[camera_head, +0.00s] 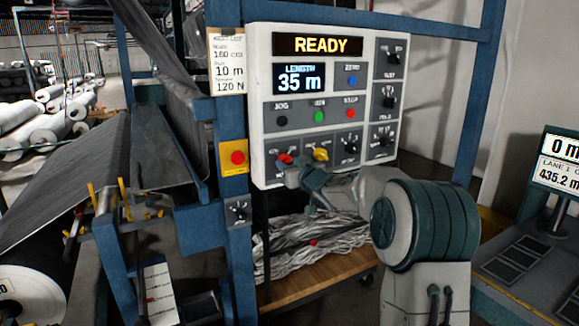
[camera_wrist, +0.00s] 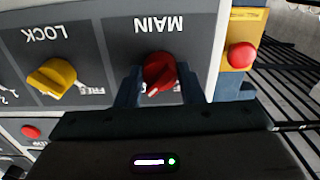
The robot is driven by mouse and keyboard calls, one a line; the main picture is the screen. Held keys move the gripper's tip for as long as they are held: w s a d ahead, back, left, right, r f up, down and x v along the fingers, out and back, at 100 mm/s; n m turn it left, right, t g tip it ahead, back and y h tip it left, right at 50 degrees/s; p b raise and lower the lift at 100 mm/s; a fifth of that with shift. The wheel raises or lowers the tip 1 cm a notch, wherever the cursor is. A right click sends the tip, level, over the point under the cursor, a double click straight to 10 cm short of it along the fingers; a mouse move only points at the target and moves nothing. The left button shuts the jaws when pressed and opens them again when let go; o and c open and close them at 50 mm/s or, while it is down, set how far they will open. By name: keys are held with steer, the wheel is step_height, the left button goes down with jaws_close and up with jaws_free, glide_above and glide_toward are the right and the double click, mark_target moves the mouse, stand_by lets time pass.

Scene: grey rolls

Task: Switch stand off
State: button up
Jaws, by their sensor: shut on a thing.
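The control panel (camera_head: 262,110) carries a red knob labelled MAIN (camera_wrist: 157,70) at its lower left. In the wrist view, which is upside down, my gripper (camera_wrist: 160,84) has one finger on each side of this knob and is shut on it. The knob's white mark points to the lower left there; its position lettering is mostly hidden by a finger. In the head view the red knob (camera_head: 285,158) shows just above my gripper (camera_head: 292,172). The panel's display (camera_head: 317,46) reads READY and its length display (camera_head: 299,78) reads 35 m.
A yellow LOCK knob (camera_wrist: 52,77) sits beside the red one. A red button on a yellow plate (camera_head: 237,157) is on the blue post to the left. Black knobs (camera_head: 389,96) line the panel's right side. Grey sheet (camera_head: 135,150) runs at left.

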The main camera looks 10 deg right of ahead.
steer(key=shift+d+n+b, duration=0.1)
steer(key=shift+n+b, duration=4.55)
steer(key=shift+n, duration=3.95)
steer(key=shift+r, duration=0.1)
steer(key=o, duration=1)
steer(key=b+v, duration=0.1)
steer(key=v, duration=1.2)
steer(key=shift+s+d, duration=0.1)
steer(key=shift+s, duration=0.25)
steer(key=shift+r, duration=0.1)
